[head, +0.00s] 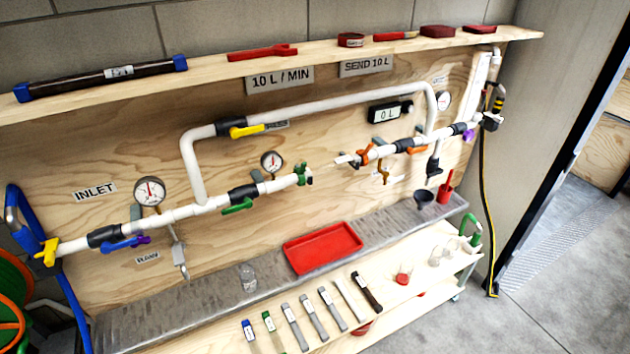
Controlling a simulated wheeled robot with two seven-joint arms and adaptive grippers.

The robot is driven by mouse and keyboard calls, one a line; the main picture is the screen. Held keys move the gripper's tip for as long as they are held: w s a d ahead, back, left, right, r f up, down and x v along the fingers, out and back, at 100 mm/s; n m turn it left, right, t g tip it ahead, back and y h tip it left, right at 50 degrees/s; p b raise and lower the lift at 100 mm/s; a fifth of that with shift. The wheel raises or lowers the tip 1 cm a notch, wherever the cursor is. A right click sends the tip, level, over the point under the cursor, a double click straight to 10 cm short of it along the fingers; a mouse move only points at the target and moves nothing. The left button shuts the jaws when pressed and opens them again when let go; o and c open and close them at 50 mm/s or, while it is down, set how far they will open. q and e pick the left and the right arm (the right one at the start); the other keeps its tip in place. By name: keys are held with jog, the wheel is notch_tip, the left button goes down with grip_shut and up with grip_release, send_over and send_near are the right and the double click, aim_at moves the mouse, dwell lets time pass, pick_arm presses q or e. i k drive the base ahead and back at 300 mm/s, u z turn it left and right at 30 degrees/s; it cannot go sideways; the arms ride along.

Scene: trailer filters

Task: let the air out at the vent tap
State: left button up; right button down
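White pipework runs across a plywood board. No tap can be read as the vent tap, since the small labels are too blurred. Candidates are a small grey tap (181,264) hanging below the left gauge, and a small brass-coloured tap (383,174) below the orange-handled fitting (364,154). A yellow-handled valve (240,130) sits on the upper loop, its handle along the pipe. A green-handled valve (238,206) and a blue-handled valve (122,244) sit on the lower pipe. The pipe has a gap between the green fitting (302,174) and the orange-handled fitting. Neither gripper is in view.
Several cartridges (318,313) lie on the lower shelf. Gauges (149,191) stand on the pipe. A display (389,112) reads 0 L. Open floor lies at right.

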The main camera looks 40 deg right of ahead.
aim_at(391, 180)
jog(key=u, duration=0.35)
jog(key=i, duration=0.15)
jog(key=z, duration=2.35)
